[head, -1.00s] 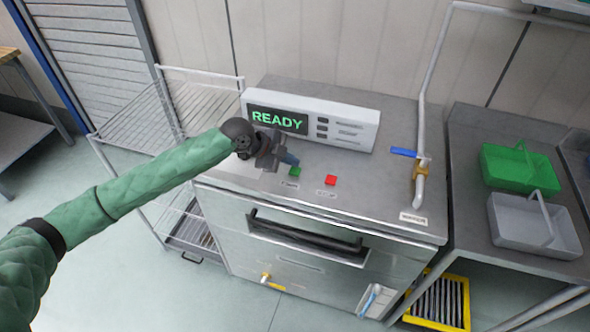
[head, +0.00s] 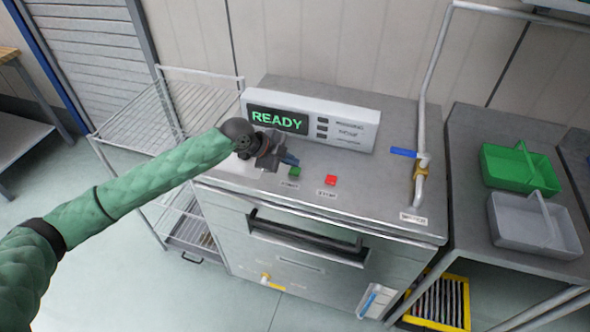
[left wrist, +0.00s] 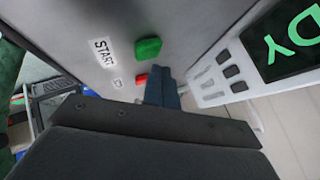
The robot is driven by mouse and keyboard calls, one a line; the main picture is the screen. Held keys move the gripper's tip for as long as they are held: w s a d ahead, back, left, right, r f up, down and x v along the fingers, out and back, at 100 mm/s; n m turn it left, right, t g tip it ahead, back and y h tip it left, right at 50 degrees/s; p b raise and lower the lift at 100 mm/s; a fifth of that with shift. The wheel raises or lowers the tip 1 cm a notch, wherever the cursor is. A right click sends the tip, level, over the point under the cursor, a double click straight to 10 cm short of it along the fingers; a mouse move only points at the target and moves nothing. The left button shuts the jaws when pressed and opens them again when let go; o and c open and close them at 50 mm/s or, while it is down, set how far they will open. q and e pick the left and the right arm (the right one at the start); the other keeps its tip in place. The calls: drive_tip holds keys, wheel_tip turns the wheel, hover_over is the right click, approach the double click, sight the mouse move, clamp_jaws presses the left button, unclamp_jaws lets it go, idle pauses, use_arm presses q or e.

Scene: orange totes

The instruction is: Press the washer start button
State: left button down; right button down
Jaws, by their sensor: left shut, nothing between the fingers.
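The steel washer (head: 320,245) stands in the middle of the head view, with a panel (head: 345,122) on top whose display (head: 278,120) reads READY. The green start button (head: 294,171) and a red button (head: 331,180) sit on the top surface in front of the panel. In the left wrist view the green button (left wrist: 148,49) lies beside a START label (left wrist: 103,51), and part of the red button (left wrist: 142,79) shows. My left gripper (head: 290,160) is shut and empty, its blue fingertips just behind and left of the green button. In the wrist view its fingers (left wrist: 162,88) appear apart from the button.
A pipe with a blue-handled valve (head: 405,152) rises at the washer's right. A green basket (head: 520,170) and a grey basket (head: 535,225) stand on the right counter. A wire rack (head: 165,110) stands at left. A yellow crate (head: 440,302) is below right.

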idle(0.5)
use_arm(q)
drive_tip(key=shift+f, duration=0.4)
idle(0.3)
drive_tip(key=shift+f+b, duration=0.45)
drive_tip(key=shift+b, duration=0.05)
drive_tip(key=shift+r, duration=0.1)
idle(0.6)
drive_tip(key=shift+r+p, duration=0.5)
drive_tip(key=shift+r, duration=0.3)
